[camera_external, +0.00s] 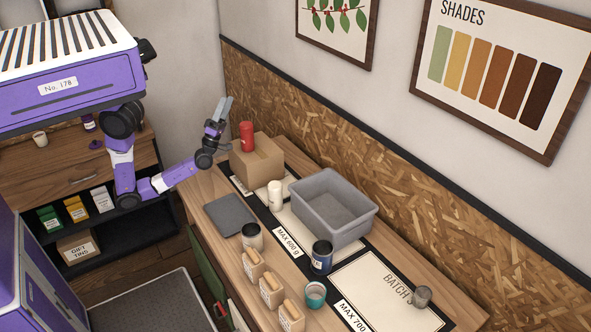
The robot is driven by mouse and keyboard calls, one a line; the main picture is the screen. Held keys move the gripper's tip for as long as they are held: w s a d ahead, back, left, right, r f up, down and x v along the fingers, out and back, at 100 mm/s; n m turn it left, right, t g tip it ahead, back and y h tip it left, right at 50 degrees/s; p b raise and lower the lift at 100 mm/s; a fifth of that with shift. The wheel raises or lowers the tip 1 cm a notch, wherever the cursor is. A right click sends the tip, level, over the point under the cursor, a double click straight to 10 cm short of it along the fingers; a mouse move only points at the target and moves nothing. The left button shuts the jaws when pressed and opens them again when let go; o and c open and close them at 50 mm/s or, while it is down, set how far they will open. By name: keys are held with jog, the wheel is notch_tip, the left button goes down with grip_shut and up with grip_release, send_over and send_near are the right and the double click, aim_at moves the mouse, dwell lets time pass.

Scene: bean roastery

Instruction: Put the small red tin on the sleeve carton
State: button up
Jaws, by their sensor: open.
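The small red tin (247,136) stands upright on top of the brown cardboard box (263,165), which seems to be the sleeve carton, at the far end of the counter. My gripper (224,108) is open and empty. It is raised to the left of the tin in this view, with its grey fingers pointing up, and a gap shows between it and the tin. The carton's lower left side is close behind my wrist in the picture.
A grey bin (352,226), a white canister (275,196), a dark blue tin (321,258), a teal cup (315,295), a lidded jar (252,238) and several small bags stand on the counter. A flat grey slab (229,215) lies near the carton. The wall runs behind.

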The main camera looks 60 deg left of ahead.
jog(key=s+d+f+m+g+h, duration=0.1)
jog(key=s+f+m+g, duration=0.4)
jog(key=s+f, duration=0.6)
jog(key=s+d+f+m+g+h, duration=0.2)
jog(key=s+f+m+g, duration=0.4)
jog(key=f, duration=0.8)
jog(key=s+g, duration=0.3)
jog(key=s, duration=0.2)
jog(key=shift+s+d+g, duration=0.3)
jog(key=shift+d, duration=0.1)
